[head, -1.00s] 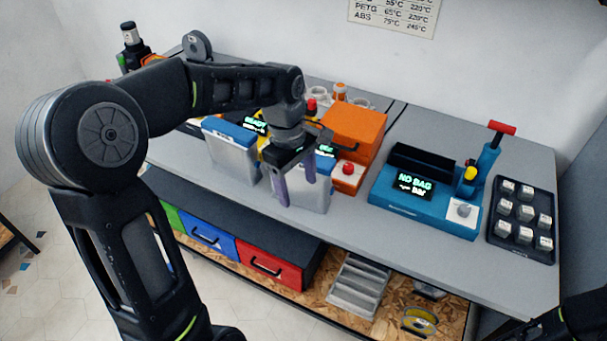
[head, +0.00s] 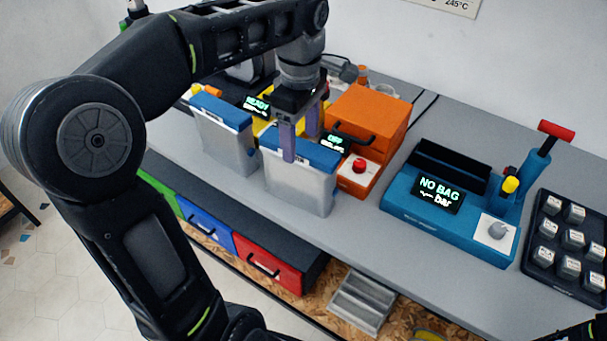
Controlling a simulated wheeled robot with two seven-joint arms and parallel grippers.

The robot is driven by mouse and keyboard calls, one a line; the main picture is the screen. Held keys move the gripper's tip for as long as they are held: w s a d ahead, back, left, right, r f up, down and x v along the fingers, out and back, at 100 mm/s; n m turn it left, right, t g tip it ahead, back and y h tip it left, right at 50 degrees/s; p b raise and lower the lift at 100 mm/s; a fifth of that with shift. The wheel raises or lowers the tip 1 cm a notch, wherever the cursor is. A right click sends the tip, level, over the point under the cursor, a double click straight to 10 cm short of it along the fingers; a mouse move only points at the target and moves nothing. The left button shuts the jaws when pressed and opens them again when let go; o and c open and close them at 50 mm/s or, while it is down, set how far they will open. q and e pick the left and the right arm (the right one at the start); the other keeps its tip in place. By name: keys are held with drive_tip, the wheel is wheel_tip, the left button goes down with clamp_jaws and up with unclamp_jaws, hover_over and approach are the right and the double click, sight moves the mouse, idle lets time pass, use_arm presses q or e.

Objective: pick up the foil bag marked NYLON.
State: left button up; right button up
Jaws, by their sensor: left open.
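Two silvery foil bags with blue top strips stand side by side on the grey bench, a left one (head: 226,142) and a right one (head: 300,190). Any writing on them is too small to read, so I cannot tell which is marked NYLON. My left gripper (head: 301,145) points down at the right bag's blue top, its purple-grey fingers apart. One finger shows in front of the blue strip and the other is farther back, partly hidden. I cannot tell whether they touch the bag.
An orange box (head: 368,118) with a red button stands close behind and right of the right bag. A blue sealer (head: 450,205) reading NO BAG and a black tray (head: 568,245) of several jars lie farther right. Drawers (head: 268,262) sit below the bench edge.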

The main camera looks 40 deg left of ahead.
sight(300, 163)
use_arm(q)
drive_tip(key=shift+s, duration=0.1)
wheel_tip(300, 163, down, 2)
drive_tip(key=shift+f, duration=0.2)
drive_tip(key=shift+f, duration=0.1)
idle(0.3)
drive_tip(key=shift+a+f+p, duration=0.2)
drive_tip(key=shift+f+p, duration=0.25)
drive_tip(key=shift+f, duration=2.15)
clamp_jaws()
